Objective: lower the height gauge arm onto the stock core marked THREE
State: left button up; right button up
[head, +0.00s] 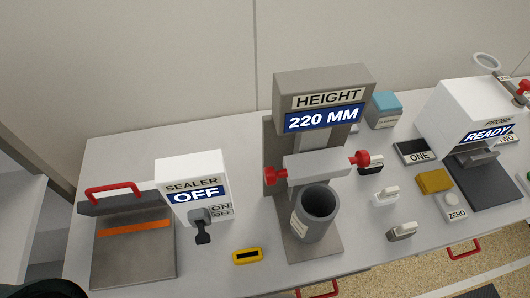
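The height gauge (323,92) stands upright mid-table, a grey column under a box reading HEIGHT and 220 MM. Its grey arm (310,166) is a horizontal bar with a red knob at each end, partway down the column. A dark grey hollow stock core (317,222) stands upright on the gauge's base plate (313,250), in front of and below the arm. The small label on the core is too small to read. I cannot tell whether the arm touches the core. Neither gripper shows.
Left are a sealer (192,180) reading OFF and a flat plate with a red handle (113,191). Right are a white probe unit (468,110) reading READY, a yellow block (434,181), a ZERO button (452,206) and a block marked ONE (413,151). A yellow piece (247,256) lies front-left.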

aim_at(320, 165)
jog(key=k+l, duration=0.3)
jog(key=k, duration=0.15)
jog(key=k+l, duration=0.3)
jog(key=k, duration=0.15)
